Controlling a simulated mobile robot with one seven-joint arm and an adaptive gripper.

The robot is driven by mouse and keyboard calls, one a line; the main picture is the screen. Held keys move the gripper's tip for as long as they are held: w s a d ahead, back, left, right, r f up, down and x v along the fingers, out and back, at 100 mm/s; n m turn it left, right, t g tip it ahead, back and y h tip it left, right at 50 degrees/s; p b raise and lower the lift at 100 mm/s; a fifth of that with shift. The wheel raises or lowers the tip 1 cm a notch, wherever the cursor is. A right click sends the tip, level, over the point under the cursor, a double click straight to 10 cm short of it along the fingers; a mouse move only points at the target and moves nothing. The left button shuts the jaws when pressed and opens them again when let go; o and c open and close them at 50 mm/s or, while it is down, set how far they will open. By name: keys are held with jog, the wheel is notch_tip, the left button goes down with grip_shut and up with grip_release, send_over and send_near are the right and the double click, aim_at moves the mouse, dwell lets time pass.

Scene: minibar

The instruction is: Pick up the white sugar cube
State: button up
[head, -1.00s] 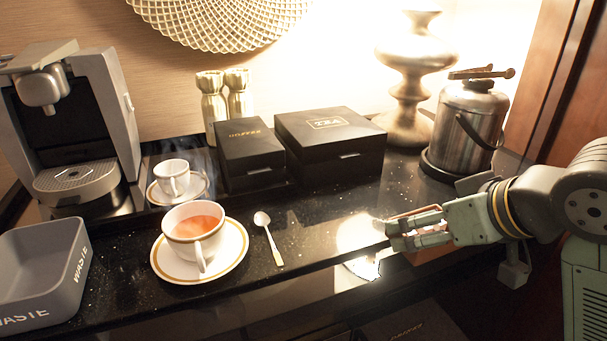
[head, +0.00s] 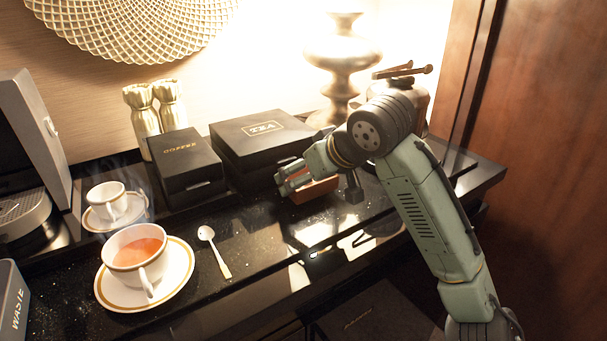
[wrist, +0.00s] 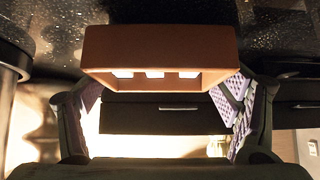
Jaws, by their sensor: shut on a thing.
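My gripper (head: 284,180) is shut on an open brown box (head: 317,190), in front of the black TEA box (head: 262,138). In the wrist view, the brown box (wrist: 160,38) lies between the two fingers of my gripper (wrist: 163,88). Several white sugar cubes sit in a row inside it, one of them the middle white cube (wrist: 155,74); only small bright faces show past the rim. In the head view the cubes are hidden. No cube is between the fingers on its own. I cannot tell whether the box touches the counter.
A COFFEE box (head: 185,170) stands left of the TEA box. A teacup (head: 138,255) on a saucer and a spoon (head: 213,250) lie at the front left. A metal pot, partly behind my arm, and a lamp (head: 342,65) stand behind. The counter is clear between spoon and gripper.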

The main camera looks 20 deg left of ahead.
jog(key=shift+w+a, duration=0.55)
jog(key=shift+a, duration=0.2)
jog(key=shift+s+d+f, duration=0.1)
jog(key=shift+f, duration=0.65)
jog(key=shift+f, duration=0.15)
jog(key=o, duration=1.2)
